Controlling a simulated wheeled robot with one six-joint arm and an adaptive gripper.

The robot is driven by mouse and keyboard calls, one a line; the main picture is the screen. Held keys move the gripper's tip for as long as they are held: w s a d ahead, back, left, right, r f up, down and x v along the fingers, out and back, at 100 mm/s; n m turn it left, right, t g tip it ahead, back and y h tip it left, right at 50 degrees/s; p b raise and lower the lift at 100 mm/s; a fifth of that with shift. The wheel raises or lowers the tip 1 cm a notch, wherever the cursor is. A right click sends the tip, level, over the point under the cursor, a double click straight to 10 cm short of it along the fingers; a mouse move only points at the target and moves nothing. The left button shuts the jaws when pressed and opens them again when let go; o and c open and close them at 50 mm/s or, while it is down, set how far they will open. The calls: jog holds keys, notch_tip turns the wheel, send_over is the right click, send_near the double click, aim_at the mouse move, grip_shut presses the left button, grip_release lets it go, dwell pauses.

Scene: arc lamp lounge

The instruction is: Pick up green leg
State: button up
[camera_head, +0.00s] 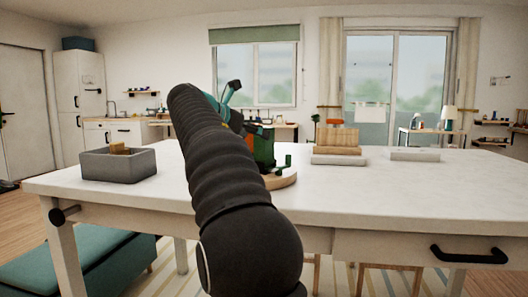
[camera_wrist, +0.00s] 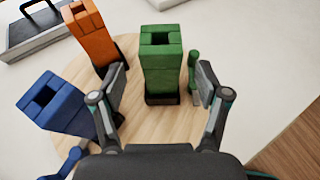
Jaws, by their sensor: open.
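A green block-like leg (camera_wrist: 161,75) with a square hole in its top stands upright on a round wooden board in the wrist view. A thinner green piece (camera_wrist: 193,72) stands at its right side. My gripper (camera_wrist: 160,84) is open, with one finger on each side of the green leg in the picture; the right finger overlaps the thin green piece. I cannot tell whether either finger touches. An orange leg (camera_wrist: 95,38) and a blue leg (camera_wrist: 52,105) stand to the left. In the head view the green leg (camera_head: 265,148) shows partly behind my arm.
The round wooden board (camera_head: 283,180) rests on a white table (camera_head: 400,190). A grey bin (camera_head: 118,165) with a wooden piece inside is at the left. A stack of wooden blocks (camera_head: 337,140) and a pale slab (camera_head: 415,155) are at the right. The table's front right is clear.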

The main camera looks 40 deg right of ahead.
jog(key=x, duration=0.5)
jog(key=shift+f+b, duration=0.15)
jog(key=shift+b, duration=0.2)
jog(key=shift+s, duration=0.1)
grip_shut()
